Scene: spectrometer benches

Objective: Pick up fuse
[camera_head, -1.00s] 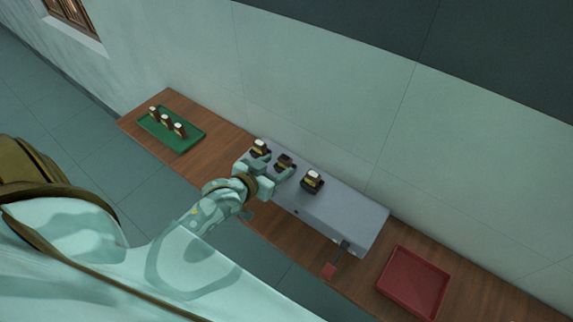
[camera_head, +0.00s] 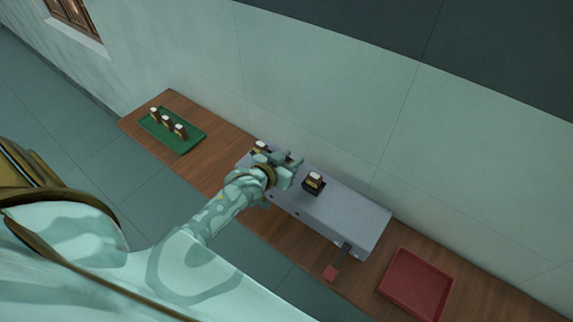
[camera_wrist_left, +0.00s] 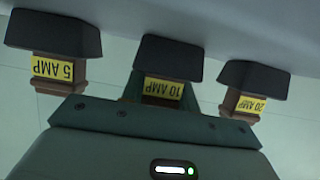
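Three fuses sit in black holders on a grey bench unit (camera_head: 335,215). In the left wrist view they are labelled 5 AMP (camera_wrist_left: 53,68), 10 AMP (camera_wrist_left: 163,90) and 20 AMP (camera_wrist_left: 243,105). My left gripper (camera_head: 292,170) is at the middle holder; its fingers stand on both sides of the 10 AMP fuse, very close to it. I cannot tell whether they press on it. In the head view the gripper mostly hides that fuse. One outer fuse (camera_head: 314,180) shows clearly to its right; the other (camera_head: 261,147) is partly covered. My right gripper is out of view.
A green tray (camera_head: 187,146) with three upright fuse-like pieces lies on the wooden bench (camera_head: 215,165) at the left. An empty red tray (camera_head: 415,285) lies at the right. A red-ended lever (camera_head: 331,272) sticks out from the unit's front. The wall is close behind.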

